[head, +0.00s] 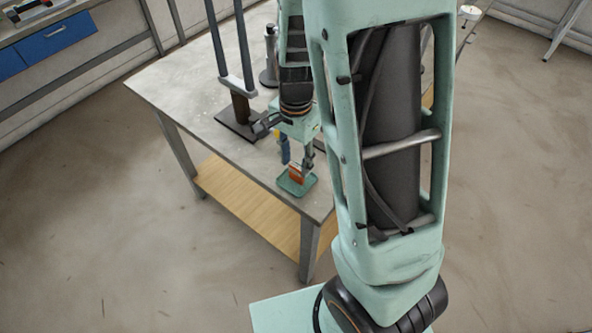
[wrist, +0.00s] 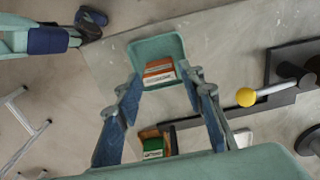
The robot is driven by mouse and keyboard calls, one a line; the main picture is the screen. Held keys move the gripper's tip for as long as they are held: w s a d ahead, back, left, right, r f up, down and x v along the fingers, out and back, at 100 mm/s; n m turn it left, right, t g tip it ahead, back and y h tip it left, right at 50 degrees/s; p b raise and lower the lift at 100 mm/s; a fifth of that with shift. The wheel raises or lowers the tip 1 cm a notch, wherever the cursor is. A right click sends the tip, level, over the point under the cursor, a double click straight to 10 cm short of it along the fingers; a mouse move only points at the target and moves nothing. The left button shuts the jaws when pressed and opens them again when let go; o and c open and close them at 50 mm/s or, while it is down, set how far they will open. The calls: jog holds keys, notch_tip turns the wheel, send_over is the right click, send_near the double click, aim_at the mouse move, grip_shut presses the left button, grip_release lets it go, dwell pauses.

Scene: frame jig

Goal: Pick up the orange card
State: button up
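An orange card (wrist: 158,67) with a pale strip along its lower edge sits in a small green tray (wrist: 150,48) in the wrist view. In the head view the orange card (head: 295,172) is small in the tray (head: 297,188) at the table's near corner. My gripper (wrist: 161,82) is open, with its two blue fingers apart. In the wrist view its tips appear on either side of the card's lower edge. Nothing shows between the fingers as held. I cannot tell the exact height gap between tips and card.
A green and orange item (wrist: 153,145) shows between the finger bases in the wrist view. A yellow ball on a rod (wrist: 246,97) and a dark stand are at right. In the head view a dark press-like stand (head: 239,108) is behind the tray on the grey table (head: 185,85).

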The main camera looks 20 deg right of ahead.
aim_at(297, 166)
jog(key=shift+d+f, duration=0.1)
jog(key=shift+f, duration=2.3)
jog(key=shift+c, duration=0.4)
jog(key=c, duration=0.6)
jog(key=shift+o, duration=0.2)
jog(key=shift+r, duration=0.1)
